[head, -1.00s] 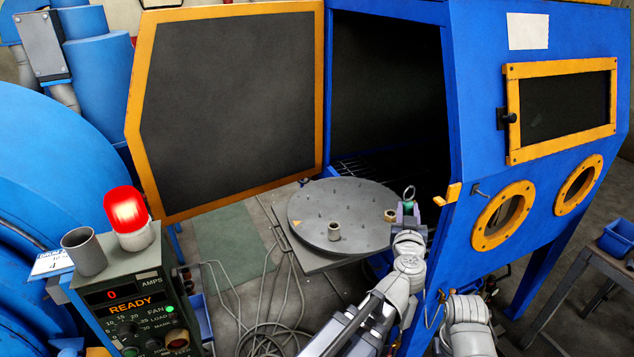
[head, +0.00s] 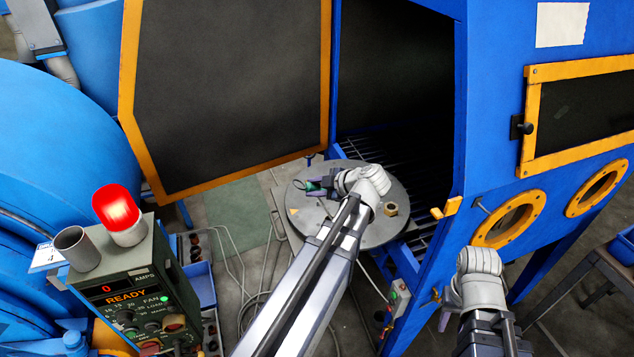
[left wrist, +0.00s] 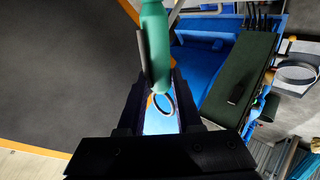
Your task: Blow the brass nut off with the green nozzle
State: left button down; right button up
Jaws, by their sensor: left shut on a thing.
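The brass nut (head: 390,209) lies on the right part of the round grey turntable (head: 372,237). My left gripper (head: 322,185) is over the turntable, left of the nut and apart from it. It is shut on the green nozzle (head: 312,186), which points left in the head view, away from the nut. In the left wrist view the green nozzle (left wrist: 155,45) sits between the dark fingers, with a metal ring (left wrist: 162,104) below it. My left wrist and arm cover the turntable's middle. My right arm is at the lower right; its gripper does not show.
The blue cabinet (head: 460,120) stands open at the right, its orange-framed door (head: 225,90) swung left. A control box (head: 140,285) with a lit red lamp (head: 118,213) stands at the lower left. Cables (head: 240,300) lie on the floor.

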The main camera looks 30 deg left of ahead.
pick_arm(q)
jog(key=shift+w+f, duration=0.1)
jog(key=shift+w+d+f+b, duration=0.75)
jog(key=shift+w+f+b, duration=0.1)
jog(key=shift+w, duration=0.1)
jog(key=shift+w+d+f+b, duration=0.75)
jog(key=shift+w+b, duration=0.05)
jog(key=shift+w, duration=0.15)
jog(key=shift+w+a, duration=0.1)
jog(key=shift+w, duration=0.7)
jog(key=shift+r, duration=0.15)
notch_tip(320, 180, up, 6)
jog(key=p, duration=0.6)
